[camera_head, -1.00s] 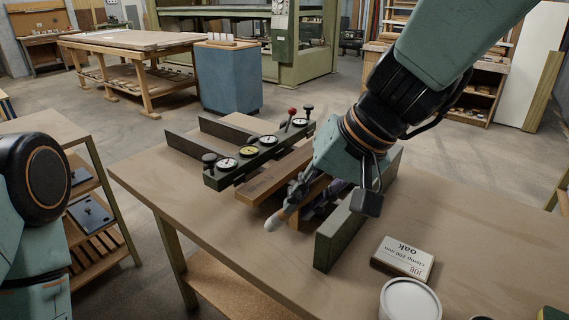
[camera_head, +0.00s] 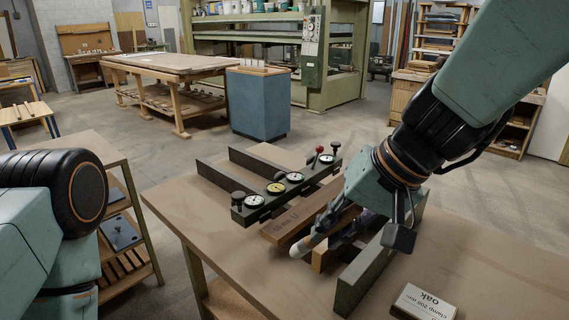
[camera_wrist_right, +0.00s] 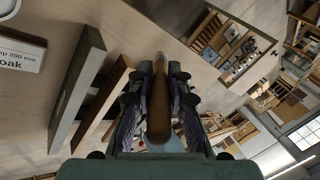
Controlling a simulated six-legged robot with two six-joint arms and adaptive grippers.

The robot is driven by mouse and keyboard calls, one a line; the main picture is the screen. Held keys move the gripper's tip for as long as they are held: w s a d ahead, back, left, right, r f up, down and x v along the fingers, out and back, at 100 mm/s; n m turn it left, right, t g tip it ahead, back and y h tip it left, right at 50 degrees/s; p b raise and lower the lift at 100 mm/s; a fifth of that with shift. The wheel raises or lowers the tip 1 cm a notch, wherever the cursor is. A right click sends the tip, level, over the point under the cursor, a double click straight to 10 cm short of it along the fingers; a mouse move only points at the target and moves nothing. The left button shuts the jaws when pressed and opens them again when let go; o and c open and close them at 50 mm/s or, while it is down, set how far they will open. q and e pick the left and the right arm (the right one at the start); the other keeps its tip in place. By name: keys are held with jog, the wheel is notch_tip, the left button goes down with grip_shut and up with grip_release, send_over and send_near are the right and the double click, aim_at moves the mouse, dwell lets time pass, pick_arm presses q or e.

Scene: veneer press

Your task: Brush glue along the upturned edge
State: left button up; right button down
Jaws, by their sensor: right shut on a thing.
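My right gripper (camera_head: 332,218) is shut on a glue brush, whose pale tip (camera_head: 299,249) points down and left over the near ends of the boards. In the right wrist view the brown brush handle (camera_wrist_right: 159,105) lies between the two fingers of the gripper (camera_wrist_right: 158,115). A wooden board (camera_head: 284,226) with dark marks on its face lies beside the green dial clamp (camera_head: 262,204). A second orange-brown board (camera_head: 319,261) is partly hidden under the gripper. I cannot tell whether the tip touches wood. My left gripper is out of view.
A green upright plate (camera_head: 362,279) stands right of the boards on the bench (camera_head: 214,232). A white labelled box (camera_head: 424,302) lies at the front right. A shelf cart (camera_head: 118,214) stands left of the bench. A blue cabinet (camera_head: 258,104) is behind.

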jog(key=shift+a+r+p, duration=0.1)
jog(key=shift+r+p, duration=0.3)
jog(key=shift+r, duration=0.35)
jog(key=shift+s+f, duration=0.1)
jog(key=shift+r+p, duration=0.3)
jog(key=shift+r, duration=0.05)
notch_tip(320, 180, up, 2)
jog(key=shift+r+p, duration=0.25)
jog(key=shift+p, duration=0.95)
jog(key=shift+f, duration=0.15)
